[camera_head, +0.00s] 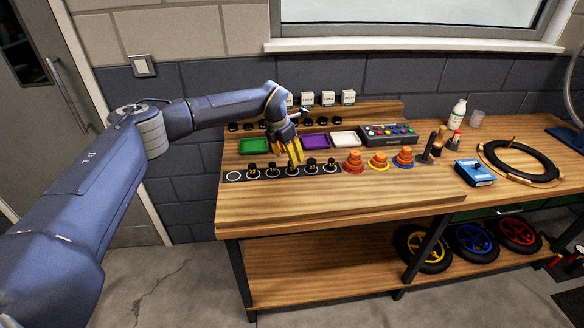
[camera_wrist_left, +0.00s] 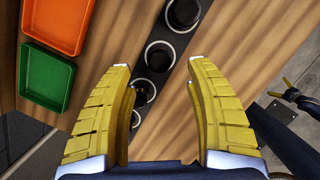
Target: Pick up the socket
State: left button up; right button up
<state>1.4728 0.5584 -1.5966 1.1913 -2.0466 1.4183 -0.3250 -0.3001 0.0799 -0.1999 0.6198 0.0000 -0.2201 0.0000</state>
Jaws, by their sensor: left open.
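My left gripper (camera_head: 296,160) points down over the middle of the row. In the left wrist view, its yellow fingers (camera_wrist_left: 160,64) are spread wide with nothing held. One socket (camera_wrist_left: 160,56) lies between and just beyond the fingertips, and another (camera_wrist_left: 145,90) appears between the fingers. Further down, a ring is partly hidden by the left-hand finger. Which socket is meant cannot be told.
Behind the strip stand a green tray (camera_head: 253,146), a purple tray (camera_head: 315,141) and a white tray (camera_head: 345,138). Orange stacked parts (camera_head: 354,161) stand to the right. The front of the bench (camera_head: 330,200) is clear. A yellow-tipped object (camera_wrist_left: 288,84), perhaps my right gripper, shows small.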

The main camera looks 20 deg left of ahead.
pick_arm(q)
jog(key=shift+x, duration=2.95)
grip_shut()
